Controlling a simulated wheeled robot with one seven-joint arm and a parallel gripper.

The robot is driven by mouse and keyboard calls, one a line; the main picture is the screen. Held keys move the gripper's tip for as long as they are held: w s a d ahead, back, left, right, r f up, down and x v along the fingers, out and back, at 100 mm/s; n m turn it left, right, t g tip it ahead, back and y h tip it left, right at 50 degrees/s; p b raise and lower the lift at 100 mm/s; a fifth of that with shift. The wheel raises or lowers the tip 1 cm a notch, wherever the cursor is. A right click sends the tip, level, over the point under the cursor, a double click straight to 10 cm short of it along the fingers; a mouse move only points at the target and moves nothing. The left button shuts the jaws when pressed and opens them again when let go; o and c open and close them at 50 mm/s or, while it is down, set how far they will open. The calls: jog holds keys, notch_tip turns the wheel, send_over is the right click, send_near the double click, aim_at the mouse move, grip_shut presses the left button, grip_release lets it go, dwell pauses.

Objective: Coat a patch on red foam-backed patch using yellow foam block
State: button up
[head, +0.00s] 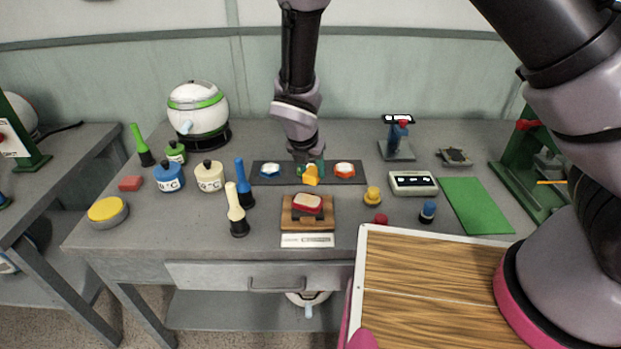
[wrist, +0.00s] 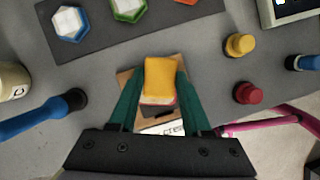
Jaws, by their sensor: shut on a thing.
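My gripper (head: 313,167) has green fingers and is shut on a yellow foam block (head: 311,177). In the wrist view, my gripper (wrist: 161,76) has the block (wrist: 160,76) between its two fingers. The red foam-backed patch (head: 308,202) lies on a wooden board (head: 290,217) near the table's front, with a pale layer along its edge. The held block appears above and behind the patch in the head view. In the wrist view the block hides most of the patch, leaving a thin reddish strip. Whether they touch cannot be told, but they look apart.
A dark strip (head: 262,180) with several hexagonal pads lies behind the patch. A cream-handled tool (head: 234,205) and a blue-handled one stand left. A yellow knob (head: 372,195), red knob (head: 381,219) and white-faced box (head: 412,183) stand right. A green mat (head: 475,206) lies further right.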

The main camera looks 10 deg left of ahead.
aim_at(314, 168)
jog(key=shift+r, duration=1.75)
